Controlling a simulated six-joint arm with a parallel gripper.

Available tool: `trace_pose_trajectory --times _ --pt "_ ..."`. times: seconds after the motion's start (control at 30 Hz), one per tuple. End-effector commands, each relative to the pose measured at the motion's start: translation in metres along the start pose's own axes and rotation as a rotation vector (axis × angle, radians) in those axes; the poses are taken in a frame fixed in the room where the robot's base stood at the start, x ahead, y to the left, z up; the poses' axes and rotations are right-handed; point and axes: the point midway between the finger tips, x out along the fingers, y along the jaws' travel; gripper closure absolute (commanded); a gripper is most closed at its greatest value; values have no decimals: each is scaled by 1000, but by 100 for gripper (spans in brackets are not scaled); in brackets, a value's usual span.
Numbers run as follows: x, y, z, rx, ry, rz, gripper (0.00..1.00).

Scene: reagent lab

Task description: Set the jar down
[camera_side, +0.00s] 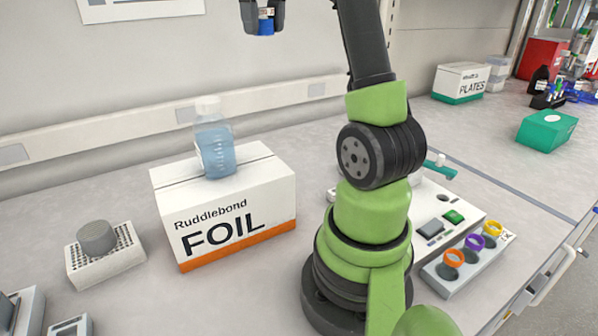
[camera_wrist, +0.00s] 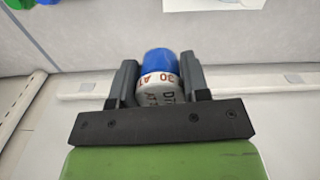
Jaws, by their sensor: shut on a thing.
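The jar (camera_wrist: 157,80) has a blue part and a white label with brown and dark lettering. My gripper (camera_wrist: 160,88) is shut on it, with one finger on each side. In the side view, my gripper (camera_side: 263,14) is at the top edge of the picture, high above the bench, and the blue part of the jar (camera_side: 265,22) shows between the fingers. The rest of the jar is hidden or cut off there. Nothing touches the jar from below.
A foil box (camera_side: 223,212) stands on the bench with a blue-liquid bottle (camera_side: 214,148) on top. A tube rack (camera_side: 105,262) is at left. A white device (camera_side: 440,225) and a holder with coloured rings (camera_side: 466,262) are right of my base. A plates box (camera_side: 461,84) stands behind.

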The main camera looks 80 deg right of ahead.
Motion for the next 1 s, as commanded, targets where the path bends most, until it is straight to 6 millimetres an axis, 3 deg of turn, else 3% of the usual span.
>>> trace_pose_trajectory --times 0.1,0.3,0.57,0.77,1.0 --pt "2 34 -1 57 0 -1 81" --pt "4 78 4 124 1 -1 81" --pt "36 76 4 116 -3 -2 81" --pt "84 76 5 116 -10 -5 81" --pt "176 74 6 121 -16 -9 81"
